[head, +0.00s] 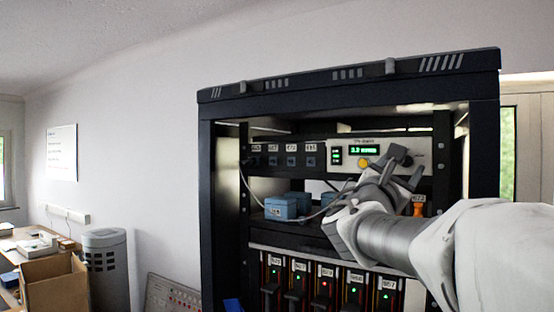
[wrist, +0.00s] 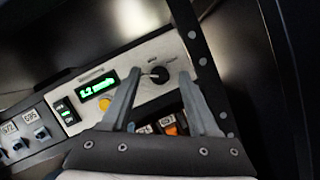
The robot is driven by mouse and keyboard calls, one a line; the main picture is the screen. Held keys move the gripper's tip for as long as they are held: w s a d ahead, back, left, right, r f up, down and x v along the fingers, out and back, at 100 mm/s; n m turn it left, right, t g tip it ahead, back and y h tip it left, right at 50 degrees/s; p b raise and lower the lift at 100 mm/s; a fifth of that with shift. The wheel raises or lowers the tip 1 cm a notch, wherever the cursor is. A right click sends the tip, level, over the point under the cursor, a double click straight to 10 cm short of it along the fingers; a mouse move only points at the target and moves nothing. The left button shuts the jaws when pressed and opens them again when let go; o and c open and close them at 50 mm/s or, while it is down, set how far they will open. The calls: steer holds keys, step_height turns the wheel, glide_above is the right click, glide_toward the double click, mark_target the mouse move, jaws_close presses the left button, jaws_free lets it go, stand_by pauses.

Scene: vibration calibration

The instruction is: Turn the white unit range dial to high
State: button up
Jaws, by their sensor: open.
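The white unit (head: 346,157) sits in the upper part of the black rack, with a green lit display (head: 363,150) and a yellow button. In the wrist view the white unit (wrist: 125,72) is tilted, and its dark range dial (wrist: 158,74) is at its right end, with small marks around it too blurred to read. My gripper (wrist: 159,75) is open, with its two fingers on either side of the dial in that view. Whether they touch it I cannot tell. In the head view my gripper (head: 407,168) is in front of the unit's right end and partly hides the dial area.
The rack frame (head: 222,200) surrounds the unit. Blue boxes (head: 280,208) with a cable stand on the shelf below, and an orange item (head: 418,209) is right of my gripper. Several modules with lights (head: 328,285) fill the lower row. A cardboard box (head: 55,287) is far left.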

steer(key=shift+w+d, duration=0.15)
steer(key=shift+r, duration=0.1)
jaws_close()
stand_by(0.3)
